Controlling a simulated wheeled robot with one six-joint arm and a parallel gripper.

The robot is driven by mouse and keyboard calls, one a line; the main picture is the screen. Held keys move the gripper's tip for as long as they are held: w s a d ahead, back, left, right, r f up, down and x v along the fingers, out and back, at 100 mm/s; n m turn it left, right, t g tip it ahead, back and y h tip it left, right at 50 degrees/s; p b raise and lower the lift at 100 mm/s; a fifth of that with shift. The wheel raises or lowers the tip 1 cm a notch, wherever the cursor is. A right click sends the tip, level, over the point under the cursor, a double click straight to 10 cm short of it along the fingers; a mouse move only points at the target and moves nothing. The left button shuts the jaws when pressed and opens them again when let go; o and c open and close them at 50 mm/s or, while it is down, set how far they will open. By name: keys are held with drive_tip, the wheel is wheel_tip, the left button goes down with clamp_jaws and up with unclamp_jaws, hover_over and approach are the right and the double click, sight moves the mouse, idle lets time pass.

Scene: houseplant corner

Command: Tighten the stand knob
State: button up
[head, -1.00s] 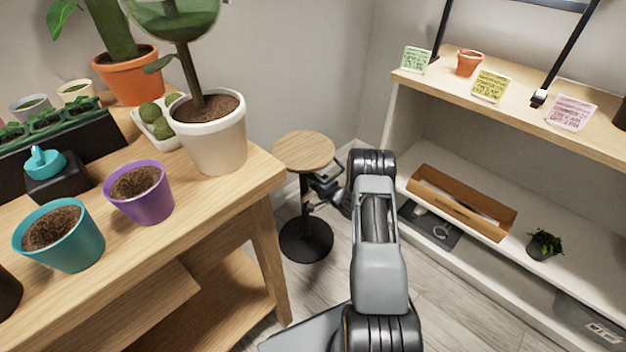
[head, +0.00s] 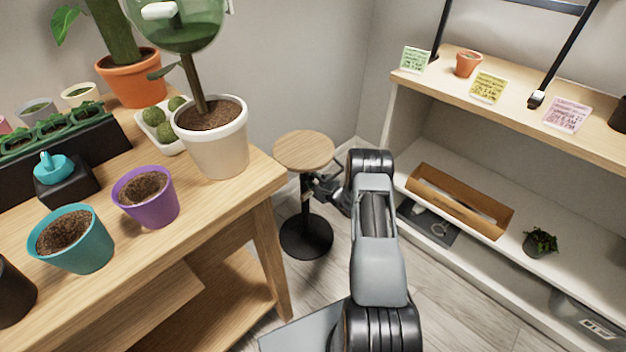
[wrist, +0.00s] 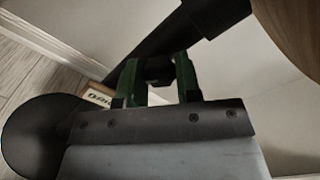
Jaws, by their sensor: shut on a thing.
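The stand (head: 304,150) has a round wooden top, a black post and a round black base, and stands upright on the floor between the table and the shelf. In the wrist view its black post (wrist: 205,15) runs diagonally, with the wooden seat edge at the upper right and the base (wrist: 35,135) at the left. The small dark stand knob (wrist: 158,68) sits between the green-padded fingers of my gripper (wrist: 157,78), which is shut on it. In the head view my gripper (head: 322,184) reaches the post under the top; the knob is too small and covered to make out there.
A wooden table (head: 240,205) with a white pot (head: 215,150), a purple pot (head: 146,205) and a teal pot (head: 85,250) stands close on the left. A shelf (head: 480,190) with a cardboard box (head: 460,200) is on the right. Floor shows around the base.

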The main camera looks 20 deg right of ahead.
drive_tip(key=shift+f+m, duration=0.1)
drive_tip(key=shift+m, duration=0.3)
drive_tip(key=o, duration=0.9)
drive_tip(key=p+v, duration=0.3)
drive_tip(key=v, duration=1.1)
drive_tip(key=shift+w, duration=0.1)
